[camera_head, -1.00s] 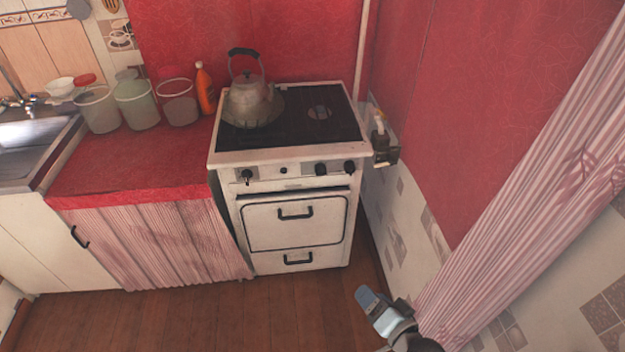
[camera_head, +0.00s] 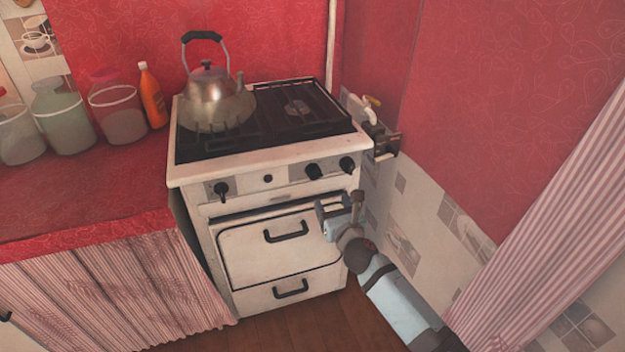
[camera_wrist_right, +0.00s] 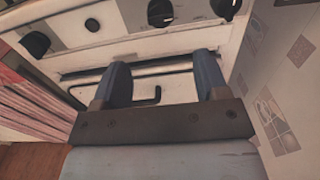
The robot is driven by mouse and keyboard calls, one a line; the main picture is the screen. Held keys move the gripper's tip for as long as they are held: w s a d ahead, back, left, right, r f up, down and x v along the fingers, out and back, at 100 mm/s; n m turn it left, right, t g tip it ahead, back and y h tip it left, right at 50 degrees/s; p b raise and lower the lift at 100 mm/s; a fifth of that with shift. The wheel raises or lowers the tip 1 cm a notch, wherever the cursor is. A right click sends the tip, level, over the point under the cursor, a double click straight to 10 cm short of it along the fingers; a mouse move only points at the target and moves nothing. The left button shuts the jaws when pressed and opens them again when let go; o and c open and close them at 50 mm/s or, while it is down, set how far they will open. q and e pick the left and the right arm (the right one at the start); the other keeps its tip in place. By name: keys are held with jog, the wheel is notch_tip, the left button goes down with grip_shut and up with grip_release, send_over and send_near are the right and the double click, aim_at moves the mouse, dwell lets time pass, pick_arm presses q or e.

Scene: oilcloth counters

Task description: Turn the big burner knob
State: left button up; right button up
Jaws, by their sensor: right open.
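The white stove (camera_head: 250,158) has a front panel with black knobs. One knob (camera_head: 221,188) is at the left of the panel, a small round button (camera_head: 267,179) is near the middle, and two knobs, an inner one (camera_head: 313,171) and an outer one (camera_head: 346,164), are at the right. I cannot tell which is the big burner knob. My right gripper (camera_head: 338,203) is open and empty, just below the two right knobs and in front of the oven door. In the right wrist view, its fingers (camera_wrist_right: 163,78) point toward the panel, with the inner right knob (camera_wrist_right: 160,13) ahead. My left gripper is not in view.
A metal kettle (camera_head: 213,98) stands on the left rear of the stove top. Jars (camera_head: 118,110) and an orange bottle (camera_head: 152,95) stand on the red counter (camera_head: 90,190) at left. A tiled wall (camera_head: 420,215) and striped curtain (camera_head: 560,180) are close on the right.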

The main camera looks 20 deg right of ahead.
aim_at(317, 177)
jog(key=w+b, duration=0.3)
jog(key=w, duration=0.9)
jog(key=shift+w+a, duration=0.2)
jog(key=c, duration=0.9)
